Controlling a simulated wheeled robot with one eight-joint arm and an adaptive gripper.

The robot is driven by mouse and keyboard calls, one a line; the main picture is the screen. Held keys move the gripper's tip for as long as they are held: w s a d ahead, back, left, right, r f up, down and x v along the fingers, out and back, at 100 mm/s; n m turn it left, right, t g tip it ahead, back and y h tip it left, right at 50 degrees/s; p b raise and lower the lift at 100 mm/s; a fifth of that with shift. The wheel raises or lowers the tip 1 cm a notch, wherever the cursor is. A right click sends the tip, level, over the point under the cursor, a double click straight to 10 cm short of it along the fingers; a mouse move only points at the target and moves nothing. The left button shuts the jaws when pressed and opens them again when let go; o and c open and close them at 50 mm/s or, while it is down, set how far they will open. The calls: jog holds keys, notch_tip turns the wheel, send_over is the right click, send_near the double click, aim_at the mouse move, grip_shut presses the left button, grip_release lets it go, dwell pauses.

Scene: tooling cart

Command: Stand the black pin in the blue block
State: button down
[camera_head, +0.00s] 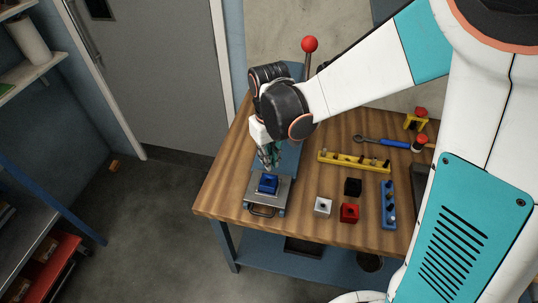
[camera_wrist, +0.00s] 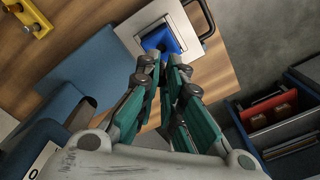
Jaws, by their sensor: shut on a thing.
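The blue block (camera_head: 267,184) sits on a grey metal plate (camera_head: 282,190) at the front left of the wooden bench. It also shows in the wrist view (camera_wrist: 188,34), with a dark spot near its middle. My gripper (camera_head: 270,164) points down just above the block. In the wrist view its fingertips (camera_wrist: 160,62) are close together, next to the block's near edge. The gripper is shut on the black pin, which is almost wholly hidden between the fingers. I cannot tell whether the pin touches the block.
A blue-grey fixture body with a red-knobbed lever (camera_head: 309,45) stands behind the plate. A yellow rack (camera_head: 340,160), a blue rack (camera_head: 388,212), and black (camera_head: 352,187), red (camera_head: 349,213) and white (camera_head: 322,206) blocks lie to the right. The bench's left edge is close.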

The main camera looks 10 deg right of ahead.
jog(key=shift+a+f, duration=0.15)
jog(key=shift+f, duration=0.05)
jog(key=shift+f+b, duration=1.6)
jog(key=shift+f, duration=0.6)
jog(key=shift+f+b, duration=1)
jog(key=shift+b, duration=0.3)
dwell(1.6)
jog(key=c, duration=1.2)
grip_release()
jog(key=shift+c, duration=0.2)
jog(key=shift+r, duration=0.15)
jog(key=shift+r+p, duration=2.05)
jog(key=shift+r, duration=0.8)
